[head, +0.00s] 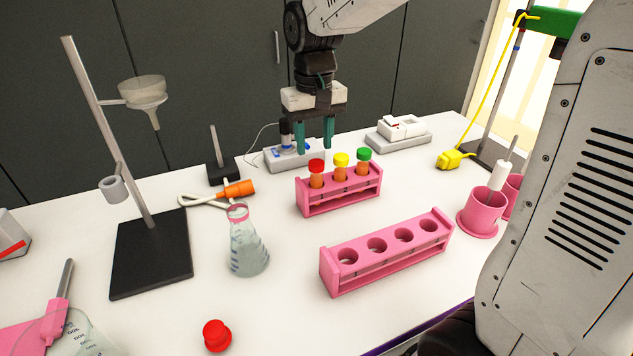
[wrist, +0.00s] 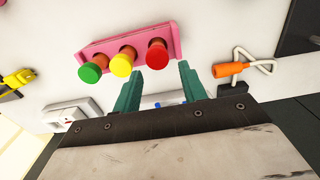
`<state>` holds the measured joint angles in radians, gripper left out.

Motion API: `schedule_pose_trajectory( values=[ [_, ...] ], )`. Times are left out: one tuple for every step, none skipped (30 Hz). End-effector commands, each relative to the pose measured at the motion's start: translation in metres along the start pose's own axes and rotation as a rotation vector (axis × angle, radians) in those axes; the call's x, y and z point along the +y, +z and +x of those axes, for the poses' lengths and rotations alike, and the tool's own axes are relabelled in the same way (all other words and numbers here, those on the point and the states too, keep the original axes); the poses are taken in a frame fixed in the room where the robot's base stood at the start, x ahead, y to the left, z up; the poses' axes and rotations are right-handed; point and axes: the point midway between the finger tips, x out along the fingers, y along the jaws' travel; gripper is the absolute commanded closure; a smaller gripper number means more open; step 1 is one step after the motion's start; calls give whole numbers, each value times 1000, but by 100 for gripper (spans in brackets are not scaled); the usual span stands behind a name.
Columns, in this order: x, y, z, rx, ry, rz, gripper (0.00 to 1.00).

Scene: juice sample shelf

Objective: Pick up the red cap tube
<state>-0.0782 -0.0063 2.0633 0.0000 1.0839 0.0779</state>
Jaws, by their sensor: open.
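The red cap tube (head: 316,174) stands upright in the left hole of the far pink rack (head: 339,200), beside a yellow cap tube (head: 341,166) and a green cap tube (head: 364,162). In the wrist view the red cap tube (wrist: 157,55) is nearest the fingers, at the right end of the rack. My gripper (head: 314,138) is open and empty, with its two teal fingers pointing down above and behind the rack. In the wrist view, my gripper (wrist: 160,85) has its fingers apart below the red cap, with nothing between them.
An empty pink rack (head: 388,252) stands in front. A flask (head: 246,243) and a ring stand with a funnel (head: 143,93) are at left. A white device (head: 293,157) sits behind the tubes, near my fingers. Pink cups (head: 480,212) stand at right.

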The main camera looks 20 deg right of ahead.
Motion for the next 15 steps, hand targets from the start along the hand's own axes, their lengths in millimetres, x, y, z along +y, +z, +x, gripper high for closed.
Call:
schedule_pose_trajectory(
  values=[
    [0,0,6,-4,0,0,58],
    [0,0,10,-3,0,0,58],
    [0,0,14,-3,0,0,58],
    [0,1,18,-3,0,0,58],
    [0,1,21,-3,0,0,58],
    [1,1,25,-3,0,1,58],
    [1,1,29,-3,0,1,58],
    [2,2,33,-4,0,1,58],
    [3,2,40,-4,0,1,58],
    [3,2,45,-5,0,1,58],
    [4,3,50,-5,0,1,58],
    [4,3,55,-4,0,1,58],
    [4,2,59,-4,0,1,58],
    [4,2,63,-3,0,1,58],
    [4,2,67,-4,0,1,58]
  ],
)
